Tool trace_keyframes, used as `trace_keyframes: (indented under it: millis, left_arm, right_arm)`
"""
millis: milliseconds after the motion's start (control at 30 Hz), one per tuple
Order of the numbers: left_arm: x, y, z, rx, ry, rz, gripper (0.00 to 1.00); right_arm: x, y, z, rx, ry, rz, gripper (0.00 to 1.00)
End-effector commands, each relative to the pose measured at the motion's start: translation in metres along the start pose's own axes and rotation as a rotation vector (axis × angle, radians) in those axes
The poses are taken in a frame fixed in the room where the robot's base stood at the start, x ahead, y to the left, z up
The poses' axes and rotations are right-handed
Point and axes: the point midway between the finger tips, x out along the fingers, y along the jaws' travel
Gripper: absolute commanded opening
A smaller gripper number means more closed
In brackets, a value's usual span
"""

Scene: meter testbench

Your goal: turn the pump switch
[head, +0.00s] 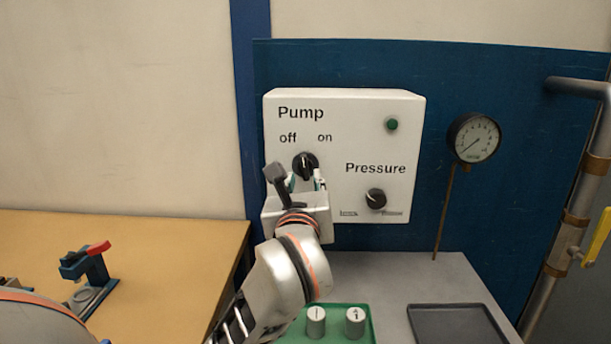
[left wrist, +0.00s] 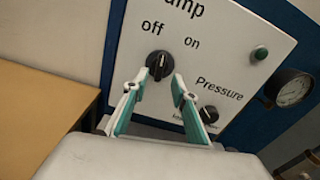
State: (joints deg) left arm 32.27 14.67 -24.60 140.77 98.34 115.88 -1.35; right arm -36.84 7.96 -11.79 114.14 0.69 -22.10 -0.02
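The pump switch (head: 306,165) is a round black knob on a white panel (head: 350,145), below the words "off" and "on". Its grip bar looks close to upright; I cannot tell exactly which word it points to. My left gripper (head: 304,181) is just in front of the knob and hides its lower part. In the left wrist view the fingers of my left gripper (left wrist: 161,77) are open, one on each side of the knob (left wrist: 158,64). I cannot tell whether they touch it. My right gripper is not in view.
A pressure knob (head: 376,199) and a dark green lamp (head: 391,125) sit on the same panel. A gauge (head: 474,138) is to its right, beside a pipe with a yellow lever (head: 597,238). A green tray (head: 368,311) with weights and a dark tray (head: 455,325) lie below.

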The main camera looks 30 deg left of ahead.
Motion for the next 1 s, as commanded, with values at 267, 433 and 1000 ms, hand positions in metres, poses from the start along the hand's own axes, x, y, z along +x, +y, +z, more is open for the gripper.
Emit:
trace_keyframes:
  millis: [267, 433, 1000]
  left_arm:
    - [0.037, 0.000, 0.000, 0.003, -0.001, 0.002, 0.27]
    - [0.045, 0.001, 0.001, 0.000, -0.001, 0.001, 0.27]
    - [0.045, 0.000, 0.000, -0.009, 0.001, 0.000, 0.00]
  right_arm:
    - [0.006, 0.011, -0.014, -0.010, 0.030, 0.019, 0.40]
    - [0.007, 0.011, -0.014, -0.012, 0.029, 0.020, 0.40]
    - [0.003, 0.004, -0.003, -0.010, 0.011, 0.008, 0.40]
